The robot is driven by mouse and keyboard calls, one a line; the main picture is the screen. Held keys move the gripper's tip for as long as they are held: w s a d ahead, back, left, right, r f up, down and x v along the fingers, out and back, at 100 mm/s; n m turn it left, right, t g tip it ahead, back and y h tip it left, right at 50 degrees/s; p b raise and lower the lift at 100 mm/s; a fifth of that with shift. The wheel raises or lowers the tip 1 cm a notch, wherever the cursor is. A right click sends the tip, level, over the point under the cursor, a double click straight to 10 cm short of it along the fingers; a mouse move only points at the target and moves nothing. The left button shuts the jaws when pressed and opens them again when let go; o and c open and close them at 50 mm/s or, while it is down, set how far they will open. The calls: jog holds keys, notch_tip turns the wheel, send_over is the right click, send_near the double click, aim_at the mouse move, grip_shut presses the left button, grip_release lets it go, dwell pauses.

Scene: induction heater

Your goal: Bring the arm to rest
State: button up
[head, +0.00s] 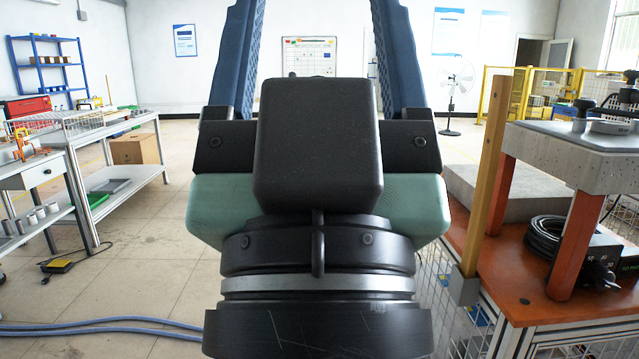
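My gripper (314,12) fills the middle of the head view, seen from behind, with its black wrist and green-and-black body close to the camera. Its two blue fingers point up and away and stand wide apart. The fingertips run out of the top of the picture. Between the visible parts of the fingers I see only the far wall and floor, with nothing held.
At left stand white workbenches (110,125). Blue hoses (100,325) cross the floor. A fan (452,85) stands behind.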

notch_tip(320, 180, up, 31)
jog(key=p, duration=2.9)
jog(key=shift+r, duration=0.15)
